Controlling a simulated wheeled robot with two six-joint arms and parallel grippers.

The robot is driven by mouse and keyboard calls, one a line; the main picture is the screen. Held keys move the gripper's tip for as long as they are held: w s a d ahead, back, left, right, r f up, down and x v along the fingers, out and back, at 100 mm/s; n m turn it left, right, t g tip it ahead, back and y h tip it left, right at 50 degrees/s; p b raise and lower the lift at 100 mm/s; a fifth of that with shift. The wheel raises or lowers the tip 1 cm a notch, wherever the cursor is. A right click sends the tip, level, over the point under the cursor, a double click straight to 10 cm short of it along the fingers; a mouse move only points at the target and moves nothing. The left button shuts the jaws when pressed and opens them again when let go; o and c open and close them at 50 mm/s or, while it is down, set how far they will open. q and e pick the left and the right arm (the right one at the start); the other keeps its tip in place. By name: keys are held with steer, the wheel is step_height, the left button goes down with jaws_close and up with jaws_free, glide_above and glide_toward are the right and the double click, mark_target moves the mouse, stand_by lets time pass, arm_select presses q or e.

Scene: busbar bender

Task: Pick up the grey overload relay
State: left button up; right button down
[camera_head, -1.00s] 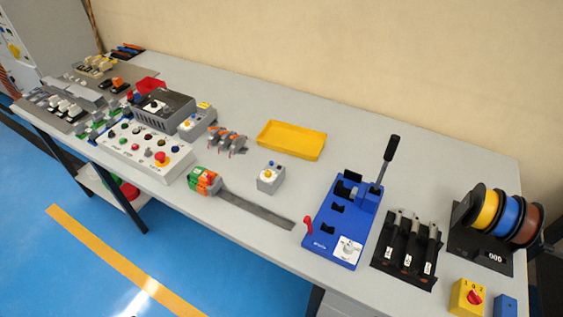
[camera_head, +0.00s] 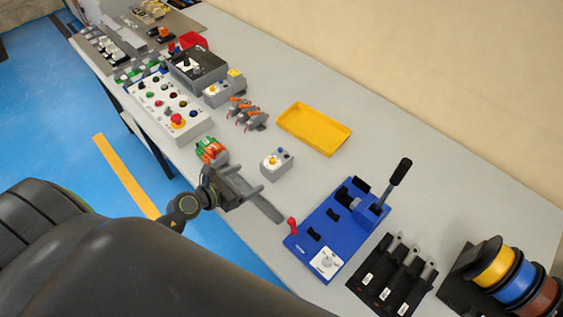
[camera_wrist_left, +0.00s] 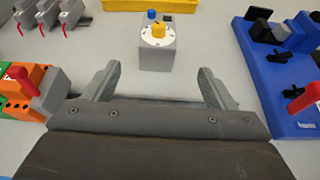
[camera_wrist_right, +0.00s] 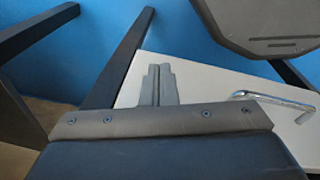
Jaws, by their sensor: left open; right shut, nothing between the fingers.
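The grey overload relay (camera_head: 277,163) is a small grey box with a yellow dial and a blue button on top. It stands upright on the workbench, between the yellow tray and the dark flat strip. My left gripper (camera_head: 250,179) is open and empty, just in front of the relay. In the left wrist view, the relay (camera_wrist_left: 157,55) stands beyond the fingertips (camera_wrist_left: 158,72), roughly centred between them and apart from both. My right gripper (camera_wrist_right: 158,70) shows only in the right wrist view; it is shut and empty, away from the relay.
A blue bender (camera_head: 335,226) with a black lever stands to the right. Green and orange terminal blocks (camera_head: 210,150) are left of my left gripper. Bare bench surrounds the relay.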

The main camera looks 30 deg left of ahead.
mark_target(266, 169)
arm_select(q)
steer(key=x, duration=0.8)
steer(key=shift+x, duration=3.05)
steer(key=shift+a+f, duration=0.1)
steer(key=shift+a, duration=0.05)
steer(key=c, duration=1.2)
